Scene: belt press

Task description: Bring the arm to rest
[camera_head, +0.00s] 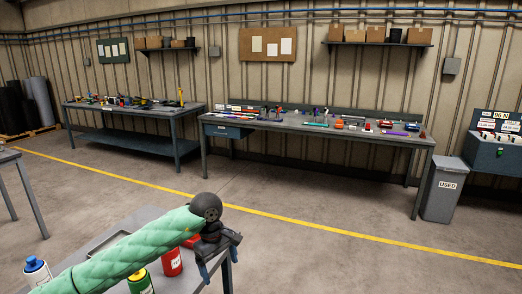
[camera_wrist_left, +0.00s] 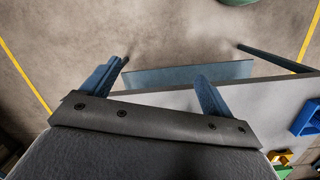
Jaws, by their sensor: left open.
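My left arm, in a green quilted sleeve, reaches in from the lower left of the head view. My left gripper (camera_head: 217,268) hangs at its end by the near table's right edge. In the left wrist view its two blue fingers (camera_wrist_left: 165,85) stand wide apart with nothing between them. Below them show the edge of the grey tabletop and the floor. My right gripper is in neither view.
The near table (camera_head: 185,284) bears a red can (camera_head: 171,262), a blue-capped can (camera_head: 36,271) and a green-and-yellow can (camera_head: 140,282). Cluttered workbenches (camera_head: 318,127) line the wall. A grey bin (camera_head: 441,190) stands right. The floor between is clear.

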